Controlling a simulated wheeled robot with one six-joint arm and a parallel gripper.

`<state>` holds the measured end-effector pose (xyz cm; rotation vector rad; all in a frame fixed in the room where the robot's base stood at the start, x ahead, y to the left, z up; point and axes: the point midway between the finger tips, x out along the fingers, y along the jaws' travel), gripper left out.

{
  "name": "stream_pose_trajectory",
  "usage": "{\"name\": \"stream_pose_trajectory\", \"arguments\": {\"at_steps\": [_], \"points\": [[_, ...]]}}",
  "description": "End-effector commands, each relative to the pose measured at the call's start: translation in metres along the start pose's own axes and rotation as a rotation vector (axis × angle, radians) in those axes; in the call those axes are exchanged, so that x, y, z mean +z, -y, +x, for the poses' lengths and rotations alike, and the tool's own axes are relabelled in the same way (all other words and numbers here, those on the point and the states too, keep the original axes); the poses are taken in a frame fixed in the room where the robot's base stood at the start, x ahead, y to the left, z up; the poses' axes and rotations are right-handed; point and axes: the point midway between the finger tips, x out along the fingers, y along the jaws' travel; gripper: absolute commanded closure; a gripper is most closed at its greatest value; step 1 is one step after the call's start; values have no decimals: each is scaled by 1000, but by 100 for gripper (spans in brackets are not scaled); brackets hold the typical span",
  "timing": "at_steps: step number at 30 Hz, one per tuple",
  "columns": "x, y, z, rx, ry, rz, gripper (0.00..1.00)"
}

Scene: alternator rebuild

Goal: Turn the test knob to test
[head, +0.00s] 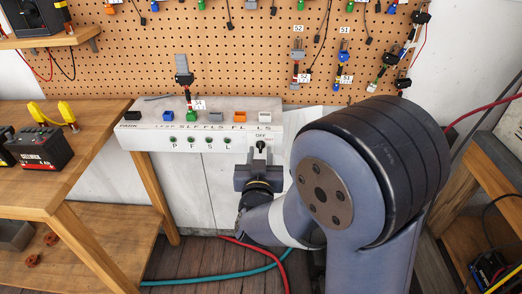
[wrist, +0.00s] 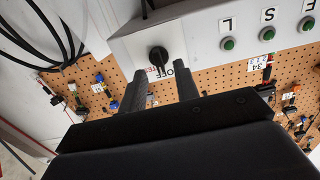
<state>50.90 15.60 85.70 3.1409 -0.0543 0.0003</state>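The test knob (head: 261,147) is a small black knob at the right end of the white test panel's front face, with an "OFF" label above it. In the wrist view, which is upside down, the knob (wrist: 158,57) shows with "OFF" and partly hidden red lettering beside it. My gripper (head: 258,162) is just below the knob in the head view. In the wrist view my gripper (wrist: 160,82) has its two fingers apart, with nothing between them. The knob lies just beyond the fingertips and appears untouched.
The white panel (head: 145,140) carries several green buttons and coloured connectors. A pegboard (head: 240,60) with hanging leads is behind it. A wooden bench (head: 60,180) with a red-and-black battery (head: 42,148) stands at left. Teal and red hoses (head: 225,279) lie on the floor.

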Motion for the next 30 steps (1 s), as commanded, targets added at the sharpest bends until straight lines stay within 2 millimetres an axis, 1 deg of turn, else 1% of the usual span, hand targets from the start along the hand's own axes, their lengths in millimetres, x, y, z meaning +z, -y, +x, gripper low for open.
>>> {"name": "stream_pose_trajectory", "arguments": {"at_steps": [1, 3, 6, 15, 17, 26, 27, 30], "points": [[0, 0, 7, 2, 1, 1, 70], [0, 0, 14, 2, 0, 1, 70], [0, 0, 20, 0, 1, 0, 70], [0, 0, 22, -1, 1, 0, 70], [0, 0, 22, -1, 1, 0, 74], [0, 0, 22, -1, 0, 0, 99], [0, 0, 22, -1, 0, 0, 100], [0, 0, 22, -1, 0, 3, 100]]}}
